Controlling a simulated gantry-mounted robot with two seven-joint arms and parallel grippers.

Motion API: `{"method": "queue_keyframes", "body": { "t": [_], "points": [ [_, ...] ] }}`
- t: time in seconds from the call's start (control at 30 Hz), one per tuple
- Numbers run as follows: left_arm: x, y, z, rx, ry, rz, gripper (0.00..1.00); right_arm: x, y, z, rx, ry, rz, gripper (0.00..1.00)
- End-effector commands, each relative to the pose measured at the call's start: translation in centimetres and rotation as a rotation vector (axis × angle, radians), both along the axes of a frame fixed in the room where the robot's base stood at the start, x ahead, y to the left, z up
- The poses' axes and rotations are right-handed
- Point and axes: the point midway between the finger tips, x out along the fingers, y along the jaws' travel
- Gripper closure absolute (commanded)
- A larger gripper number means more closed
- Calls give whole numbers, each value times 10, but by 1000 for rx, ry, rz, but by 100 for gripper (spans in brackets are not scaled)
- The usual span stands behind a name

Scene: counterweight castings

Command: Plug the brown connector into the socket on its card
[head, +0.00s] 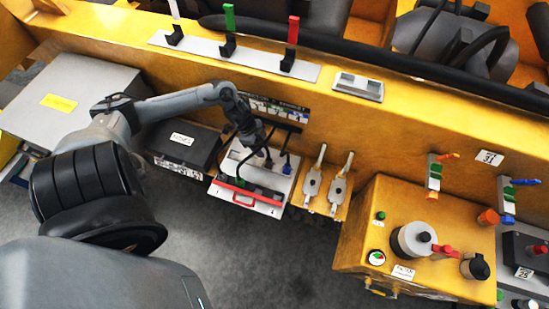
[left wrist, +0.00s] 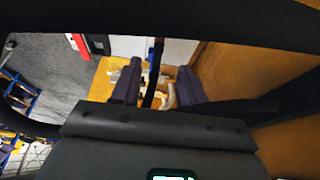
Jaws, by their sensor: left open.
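A white card (head: 229,167) with a red handle (head: 247,191) stands out from the yellow wall in the head view. The white card also shows at the top of the left wrist view (left wrist: 127,45). My left gripper (head: 262,158) is over the card, among dark cables. In the left wrist view its two dark fingers (left wrist: 157,88) are apart, with a black cable passing between them, so it is open. A blue connector (head: 285,168) sits on the card, right of the gripper. I cannot make out the brown connector or its socket. My right gripper is not in view.
A black box (head: 184,145) stands left of the card, and two metal levers (head: 312,182) (head: 338,187) are to its right. A yellow box (head: 380,225) with knobs is farther right. A label strip (head: 268,107) is on the wall above. The grey floor below is clear.

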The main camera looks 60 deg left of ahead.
Motion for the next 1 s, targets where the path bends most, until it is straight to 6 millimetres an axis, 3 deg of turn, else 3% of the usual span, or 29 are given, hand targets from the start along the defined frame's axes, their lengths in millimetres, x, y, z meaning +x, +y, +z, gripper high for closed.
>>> {"method": "queue_keyframes", "body": {
  "t": [0.1,0.47,0.73,1.0],
  "points": [
    [5,-7,-17,-4,0,1,55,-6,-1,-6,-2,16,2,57],
    [11,-13,-40,-1,-1,0,55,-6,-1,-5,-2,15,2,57],
    [18,-20,-72,-1,-1,0,55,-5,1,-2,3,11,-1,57],
    [21,-23,-84,2,-3,-3,55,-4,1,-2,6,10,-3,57]
  ]
}}
